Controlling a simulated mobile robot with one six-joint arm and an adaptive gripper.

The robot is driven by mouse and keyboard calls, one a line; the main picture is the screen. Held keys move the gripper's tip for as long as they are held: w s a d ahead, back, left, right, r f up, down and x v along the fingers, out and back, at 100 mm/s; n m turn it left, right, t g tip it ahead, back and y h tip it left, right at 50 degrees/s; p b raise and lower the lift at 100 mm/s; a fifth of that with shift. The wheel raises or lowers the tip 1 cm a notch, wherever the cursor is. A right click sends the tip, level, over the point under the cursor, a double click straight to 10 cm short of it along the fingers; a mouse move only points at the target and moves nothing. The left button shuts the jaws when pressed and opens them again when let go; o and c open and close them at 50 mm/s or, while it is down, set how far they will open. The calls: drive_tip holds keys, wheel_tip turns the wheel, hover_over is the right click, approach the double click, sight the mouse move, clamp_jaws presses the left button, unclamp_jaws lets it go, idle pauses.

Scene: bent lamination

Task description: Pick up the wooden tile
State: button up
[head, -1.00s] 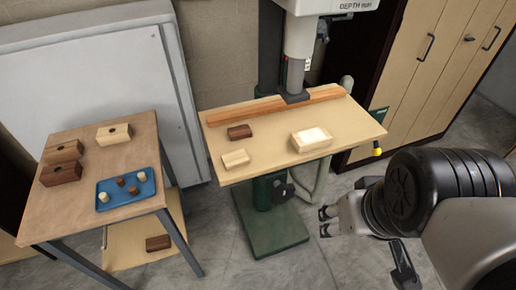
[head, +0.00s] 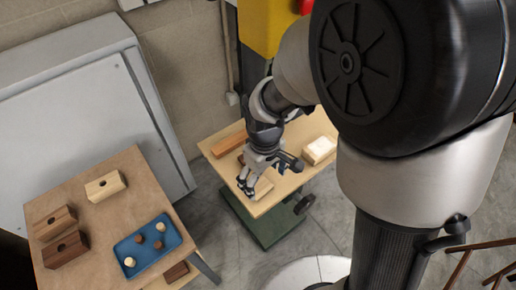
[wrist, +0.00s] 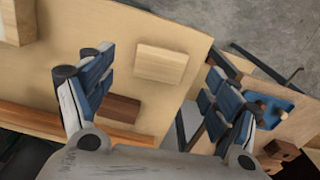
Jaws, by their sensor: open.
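A pale wooden tile (wrist: 162,63) lies flat on the drill press table, between my spread fingers in the wrist view. In the head view its pale surface (head: 263,188) shows just beside the fingers. A dark brown tile (wrist: 120,107) lies close by, near the left finger in the wrist view; my gripper mostly hides it in the head view. My gripper (wrist: 157,70) is open and empty, pointing down over the table. In the head view the gripper (head: 247,184) is over the table's front left part. The height of the fingertips above the pale tile is hard to tell.
A thicker pale block (head: 319,149) lies at the table's right. A reddish wooden fence (head: 229,143) runs along the back. A separate table (head: 100,222) at left holds several drilled blocks and a blue tray (head: 152,246) with small pegs.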

sight(260, 187)
drive_tip(key=f, duration=0.1)
drive_tip(key=f+b, duration=0.1)
drive_tip(key=f, duration=0.1)
drive_tip(key=a+f, duration=0.1)
drive_tip(key=f, duration=0.1)
drive_tip(key=shift+w, duration=0.35)
drive_tip(key=shift+c, duration=0.2)
drive_tip(key=c, duration=1)
drive_tip(key=shift+r, duration=0.15)
